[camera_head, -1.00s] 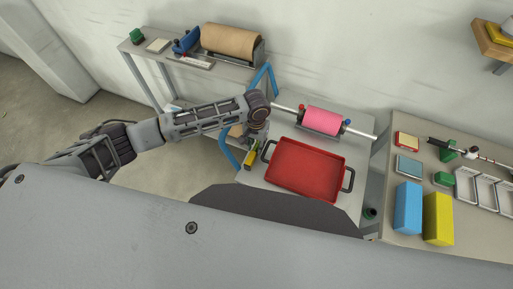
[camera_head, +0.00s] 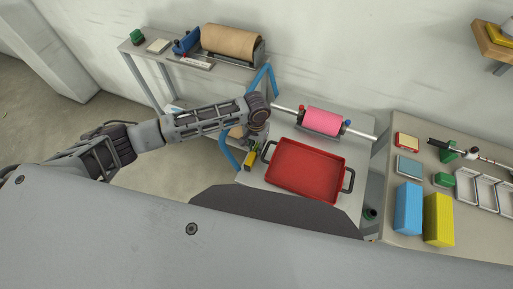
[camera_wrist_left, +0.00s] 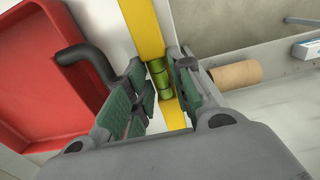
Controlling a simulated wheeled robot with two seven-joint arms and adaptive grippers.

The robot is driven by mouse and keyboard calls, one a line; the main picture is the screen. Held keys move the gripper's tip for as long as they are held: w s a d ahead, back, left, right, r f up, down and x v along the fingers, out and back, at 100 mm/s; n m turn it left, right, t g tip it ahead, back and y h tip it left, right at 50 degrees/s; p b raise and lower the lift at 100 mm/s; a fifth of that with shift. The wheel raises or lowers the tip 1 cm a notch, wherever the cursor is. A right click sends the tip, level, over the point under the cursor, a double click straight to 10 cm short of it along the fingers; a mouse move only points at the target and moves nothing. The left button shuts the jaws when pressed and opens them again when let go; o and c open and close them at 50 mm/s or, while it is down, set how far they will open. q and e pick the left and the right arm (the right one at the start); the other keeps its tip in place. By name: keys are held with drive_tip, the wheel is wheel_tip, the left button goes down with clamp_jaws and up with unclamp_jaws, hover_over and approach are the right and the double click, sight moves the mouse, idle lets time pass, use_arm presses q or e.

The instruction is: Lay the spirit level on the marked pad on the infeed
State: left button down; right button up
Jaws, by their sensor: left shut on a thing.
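The spirit level is a yellow bar with a green vial (camera_wrist_left: 160,80). In the head view its yellow body (camera_head: 250,158) shows beside the left end of the red tray. My left gripper (camera_wrist_left: 158,95) is shut on it, with the green-padded fingers on both sides of the bar at the vial. In the head view my left gripper (camera_head: 254,143) is partly hidden by its own wrist. I cannot make out which surface is the marked pad on the infeed. My right gripper is not in view.
A red tray (camera_head: 306,170) with black handles lies on the middle table, in front of a pink roll (camera_head: 323,121). A blue frame (camera_head: 228,154) stands at that table's left. The right table holds a blue block (camera_head: 408,208), a yellow block (camera_head: 438,219) and white trays.

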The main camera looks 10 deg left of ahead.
sight(256, 147)
use_arm(q)
drive_tip(key=shift+r, duration=0.1)
wheel_tip(256, 147, up, 10)
idle(0.7)
idle(0.8)
